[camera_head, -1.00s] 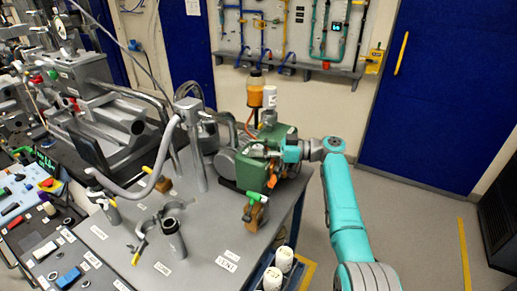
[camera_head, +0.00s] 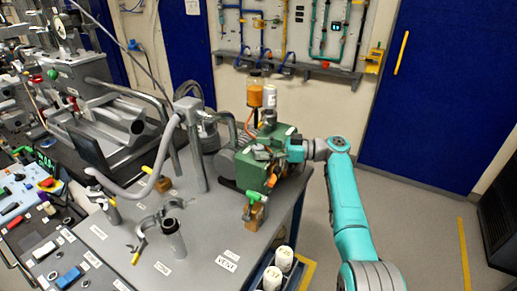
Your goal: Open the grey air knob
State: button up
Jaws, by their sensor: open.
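My arm reaches over the right side of the bench to the green pump (camera_head: 250,172). My gripper (camera_head: 264,154) is open at the pump's top, small and partly lost against it. Grey and copper-coloured parts lie around the fingers, and I cannot tell whether they touch. I cannot clearly make out a grey air knob; it may be small or hidden by the gripper. A green-handled valve (camera_head: 256,197) on a brass body sits in front of the pump, left of and below my gripper.
An orange-filled bottle (camera_head: 254,92) and a white canister (camera_head: 270,97) stand behind the gripper. Grey pipework (camera_head: 196,150) rises to the left. Labels, including VENT (camera_head: 228,261), lie on the grey bench (camera_head: 205,235). White containers (camera_head: 284,258) stand at its front right. Floor to the right is clear.

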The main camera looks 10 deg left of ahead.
jog(key=w+d, duration=0.1)
jog(key=d, duration=0.9)
jog(key=shift+d, duration=0.25)
jog(key=shift+w, duration=0.1)
